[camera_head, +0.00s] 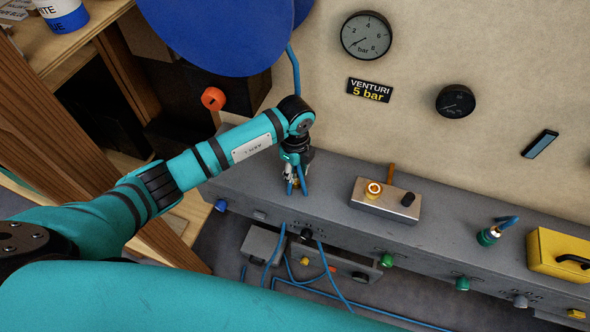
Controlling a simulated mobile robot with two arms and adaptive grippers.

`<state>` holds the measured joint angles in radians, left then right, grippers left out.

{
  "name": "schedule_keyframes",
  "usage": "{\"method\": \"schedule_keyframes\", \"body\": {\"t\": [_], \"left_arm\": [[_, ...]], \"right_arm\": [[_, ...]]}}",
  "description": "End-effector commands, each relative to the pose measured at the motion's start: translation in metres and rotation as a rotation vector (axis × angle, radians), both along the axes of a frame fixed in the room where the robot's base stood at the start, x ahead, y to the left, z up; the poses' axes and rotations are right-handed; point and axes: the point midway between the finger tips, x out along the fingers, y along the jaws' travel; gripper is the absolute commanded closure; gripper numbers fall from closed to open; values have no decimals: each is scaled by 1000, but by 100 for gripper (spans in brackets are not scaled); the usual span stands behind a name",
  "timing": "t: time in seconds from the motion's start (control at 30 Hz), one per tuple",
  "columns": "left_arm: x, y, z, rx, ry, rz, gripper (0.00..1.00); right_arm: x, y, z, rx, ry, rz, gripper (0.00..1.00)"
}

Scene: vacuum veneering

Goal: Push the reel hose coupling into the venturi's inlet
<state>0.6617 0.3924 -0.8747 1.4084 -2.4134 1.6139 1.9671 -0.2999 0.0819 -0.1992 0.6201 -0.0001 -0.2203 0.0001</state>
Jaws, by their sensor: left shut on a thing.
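The venturi (385,206) is a silver block on the grey bench ledge, with a brass ring fitting (374,189) on its top left and a black knob at its right. My left gripper (295,184) is left of the venturi, apart from it, over the ledge. It is shut on the reel hose coupling, a small metallic piece mostly hidden by the fingers. Blue hose shows at the fingers, and a blue hose (294,70) hangs from the blue reel (215,30) above. My right gripper is not in view.
Behind the ledge, the beige wall carries two gauges (366,36) (455,101) and a "VENTURI 5 bar" sign (370,90). A green-collared fitting (488,236) and a yellow box (560,254) stand to the right. An orange knob (213,98) is at the left. Loose blue hoses hang below the ledge.

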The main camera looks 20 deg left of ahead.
Motion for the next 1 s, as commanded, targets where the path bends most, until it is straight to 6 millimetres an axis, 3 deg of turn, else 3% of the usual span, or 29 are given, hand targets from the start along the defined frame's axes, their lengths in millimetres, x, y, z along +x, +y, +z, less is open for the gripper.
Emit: {"method": "schedule_keyframes", "body": {"t": [0.07,0.1,0.3,1.0], "left_arm": [[0,0,0,0,0,0,100],[0,0,0,0,0,0,76],[0,0,0,0,0,0,100],[0,0,21,0,0,0,100]], "right_arm": [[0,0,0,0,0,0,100],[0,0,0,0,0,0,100],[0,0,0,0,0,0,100],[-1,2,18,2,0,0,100]]}}
